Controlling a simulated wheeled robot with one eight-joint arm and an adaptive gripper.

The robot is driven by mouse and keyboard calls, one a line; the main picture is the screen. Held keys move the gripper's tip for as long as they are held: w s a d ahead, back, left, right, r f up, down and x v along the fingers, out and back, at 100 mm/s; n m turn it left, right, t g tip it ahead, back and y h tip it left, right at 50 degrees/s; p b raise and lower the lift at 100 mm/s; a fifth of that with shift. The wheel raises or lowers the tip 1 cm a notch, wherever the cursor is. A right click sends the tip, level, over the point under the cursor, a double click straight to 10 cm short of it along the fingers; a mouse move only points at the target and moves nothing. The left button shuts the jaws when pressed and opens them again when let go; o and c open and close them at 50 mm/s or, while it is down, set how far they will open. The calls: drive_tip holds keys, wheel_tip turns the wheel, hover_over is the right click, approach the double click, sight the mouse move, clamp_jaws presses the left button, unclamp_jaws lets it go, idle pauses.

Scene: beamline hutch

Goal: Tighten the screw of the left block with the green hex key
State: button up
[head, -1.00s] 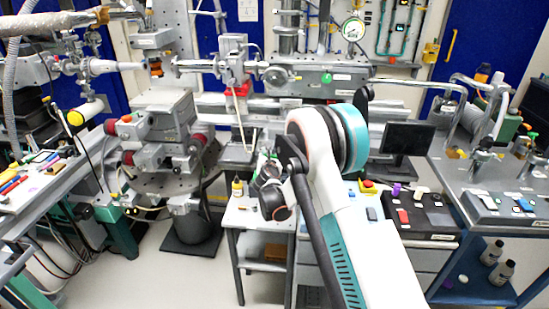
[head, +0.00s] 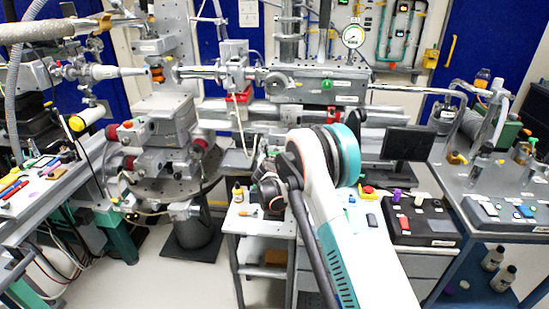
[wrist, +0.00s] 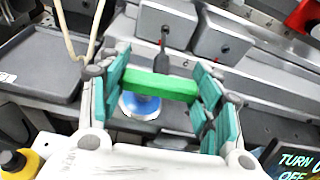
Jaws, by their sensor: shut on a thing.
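In the wrist view, my gripper (wrist: 161,92) is shut on the green hex key (wrist: 160,84), its teal pads at both ends of the green handle. The dark shaft (wrist: 163,60) points away from me, up the picture towards the left block (wrist: 168,20). The tip appears at or just short of the dark screw (wrist: 165,29) on that block's face; I cannot tell whether it is seated. The right block (wrist: 222,38) stands beside it, with a small red mark on its face. In the head view my own arm hides the hex key, and the blocks are not clear there.
In the wrist view, a dark tray (wrist: 45,62) lies left, a yellow bottle with a black cap (wrist: 20,162) lower left, and a lit screen (wrist: 293,163) lower right. A blue round thing (wrist: 140,105) shows below the key. In the head view, a dark monitor (head: 407,143) stands right of my arm.

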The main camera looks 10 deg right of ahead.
drive_tip(key=shift+f+n, duration=0.15)
drive_tip(key=shift+n, duration=0.25)
drive_tip(key=shift+h, duration=0.3)
drive_tip(key=shift+n, duration=0.3)
drive_tip(key=shift+n+h+b, duration=0.6)
drive_tip(key=shift+n+b, duration=0.4)
drive_tip(key=shift+n, duration=0.2)
drive_tip(key=shift+n, duration=0.3)
drive_tip(key=shift+n+h+b, duration=0.5)
drive_tip(key=shift+n+b, duration=0.2)
drive_tip(key=shift+n, duration=0.8)
